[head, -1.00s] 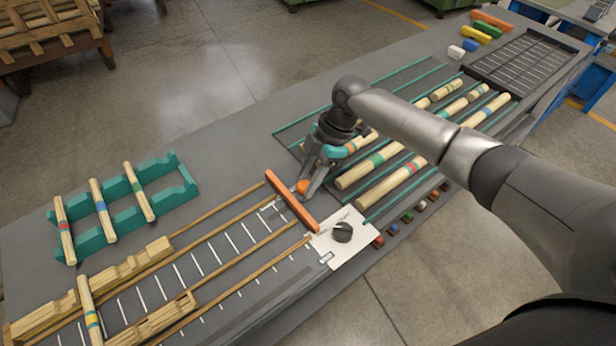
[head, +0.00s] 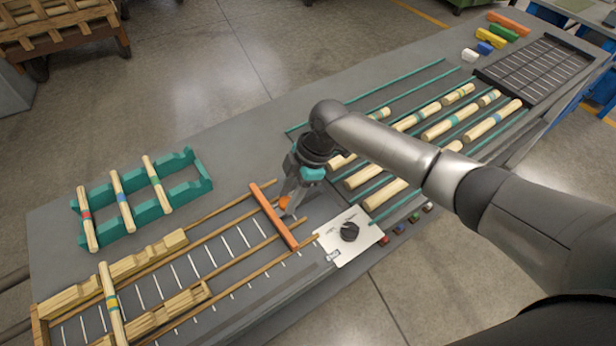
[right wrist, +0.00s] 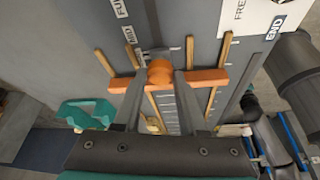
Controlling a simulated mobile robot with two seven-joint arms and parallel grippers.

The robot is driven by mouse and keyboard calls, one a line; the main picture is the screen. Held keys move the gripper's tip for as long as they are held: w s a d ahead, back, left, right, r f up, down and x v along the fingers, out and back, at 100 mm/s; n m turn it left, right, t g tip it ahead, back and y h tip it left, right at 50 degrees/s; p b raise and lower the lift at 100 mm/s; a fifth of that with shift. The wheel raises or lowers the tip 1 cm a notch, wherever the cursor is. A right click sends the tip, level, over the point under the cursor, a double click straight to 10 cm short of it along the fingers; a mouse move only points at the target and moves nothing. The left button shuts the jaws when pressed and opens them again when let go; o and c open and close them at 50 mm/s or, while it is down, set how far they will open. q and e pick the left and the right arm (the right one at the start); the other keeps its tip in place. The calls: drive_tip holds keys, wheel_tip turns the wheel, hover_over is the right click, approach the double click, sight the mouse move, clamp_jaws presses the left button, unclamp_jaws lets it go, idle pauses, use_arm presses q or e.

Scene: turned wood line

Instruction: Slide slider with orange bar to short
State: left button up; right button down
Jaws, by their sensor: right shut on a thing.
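The slider is an orange bar (head: 272,213) lying across the wooden rails, with a round orange knob (head: 284,203) on its right side. My right gripper (head: 286,200) is shut on the knob. In the right wrist view the knob (right wrist: 160,71) sits between both fingertips, and the bar (right wrist: 207,79) crosses the rails. Labels on the surface there read MID (right wrist: 130,35) and END (right wrist: 275,28); another, cut off, begins with FU. I cannot read a label saying short. My left gripper is not in view.
A white panel with a black dial (head: 349,231) lies right of the bar. Stepped wooden blocks (head: 130,262) and a turned stick lie along the rails' left end. A teal rack (head: 187,192) holds several sticks. More turned pieces lie between green rails beyond my right arm.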

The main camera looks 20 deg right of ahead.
drive_tip(key=shift+s+a, duration=0.2)
drive_tip(key=shift+a, duration=0.25)
drive_tip(key=shift+c, duration=2.3)
unclamp_jaws()
drive_tip(key=shift+w+d+r, duration=0.1)
drive_tip(key=shift+d+r, duration=0.05)
drive_tip(key=shift+r, duration=0.2)
drive_tip(key=p+v, duration=0.1)
drive_tip(key=v, duration=1.3)
drive_tip(key=shift+d+r, duration=0.2)
drive_tip(key=shift+f, duration=0.1)
